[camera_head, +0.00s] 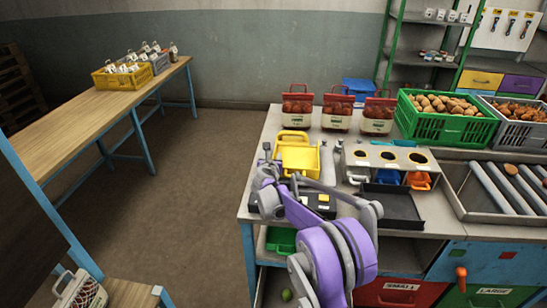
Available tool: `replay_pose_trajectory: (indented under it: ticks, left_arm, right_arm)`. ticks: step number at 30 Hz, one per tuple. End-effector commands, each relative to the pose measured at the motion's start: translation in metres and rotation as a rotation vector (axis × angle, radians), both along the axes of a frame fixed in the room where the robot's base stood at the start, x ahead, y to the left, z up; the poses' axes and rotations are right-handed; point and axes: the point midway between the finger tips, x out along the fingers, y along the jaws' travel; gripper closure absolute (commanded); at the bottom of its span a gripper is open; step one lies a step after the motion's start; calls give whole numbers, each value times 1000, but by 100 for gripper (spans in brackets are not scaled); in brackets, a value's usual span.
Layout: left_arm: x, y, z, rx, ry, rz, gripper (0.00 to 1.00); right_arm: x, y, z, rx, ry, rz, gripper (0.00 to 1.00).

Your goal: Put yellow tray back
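The yellow tray (298,156) is on the grey worktop, left of a grey stand (390,155) with three round holes. A blue tray (388,177) and an orange tray (419,180) sit under the middle and right holes. The space under the left hole shows no coloured tray. My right gripper (283,178) is at the near left side of the yellow tray, above a black device (318,203). Its fingertips are small and partly hidden by my own arm, so I cannot tell whether it grips the tray. My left gripper is out of view.
Several filled sacks, such as one (297,108), stand behind the tray. A green crate (447,120) of potatoes is at the back right. A flat black tray (390,206) lies in front of the stand. A wooden table (85,120) stands left across open floor.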

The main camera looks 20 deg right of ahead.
Motion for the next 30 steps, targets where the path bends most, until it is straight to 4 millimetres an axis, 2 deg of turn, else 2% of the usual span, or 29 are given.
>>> replay_pose_trajectory:
  ticks: [18,30]
  left_arm:
    - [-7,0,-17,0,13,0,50]
    - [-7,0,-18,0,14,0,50]
  right_arm:
    - [-87,54,31,0,0,1,64]
    - [-105,60,37,45,-14,-18,64]
